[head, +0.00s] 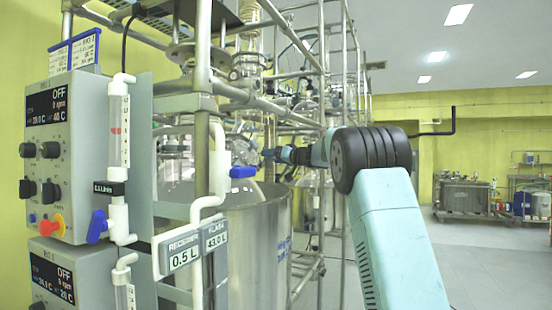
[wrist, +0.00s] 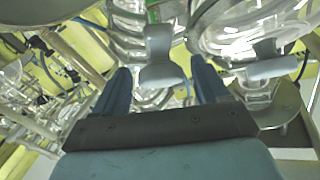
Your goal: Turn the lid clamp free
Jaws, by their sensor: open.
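A grey lid clamp (wrist: 158,58) with a flared tab shows in the middle of the wrist view, against clear glass. My gripper (wrist: 160,68) is open, with one blue finger on each side of this tab. A gap shows between the tab and each finger; I cannot tell the depth between them. A second grey clamp (wrist: 270,67) sits to the right at the edge of a clear glass dome (wrist: 240,30). In the head view my gripper (head: 268,153) is small, beside the glassware above the steel vessel (head: 262,225). The clamp cannot be made out there.
Steel frame pipes (head: 203,110) and a white tube with a blue valve handle (head: 242,172) stand in front of the vessel. A control box (head: 60,150) is at the left. Open floor (head: 480,260) lies to the right.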

